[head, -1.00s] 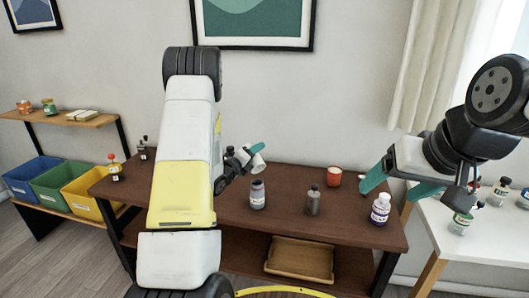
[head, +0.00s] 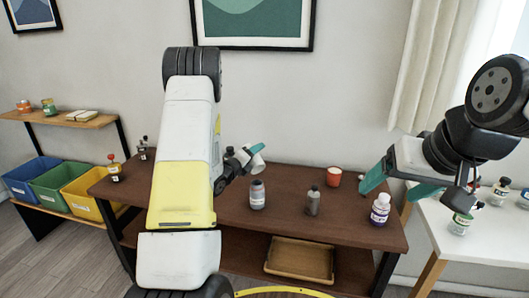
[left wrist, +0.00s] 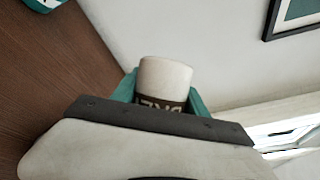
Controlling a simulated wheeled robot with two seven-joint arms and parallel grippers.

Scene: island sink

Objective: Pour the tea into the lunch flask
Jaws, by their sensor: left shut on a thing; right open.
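My left gripper (head: 253,158) is shut on a white cylindrical container (head: 258,167), tilted in the air above the dark brown table. In the left wrist view the white container (left wrist: 165,78) sits between the teal fingers and bears a dark band with pale letters. Below it a grey bottle with a dark cap (head: 257,195) stands upright on the table, apart from it. A second grey bottle (head: 312,202) stands further right. I cannot tell which is the lunch flask, and no tea shows. My right gripper (head: 400,184) is open and empty above the table's right end.
A red cup (head: 334,176) and a white-and-purple bottle (head: 380,210) stand on the brown table (head: 285,219). Small grinders stand at its left end. A wooden tray (head: 300,260) lies on the lower shelf. A white table (head: 480,240) with several jars is at right.

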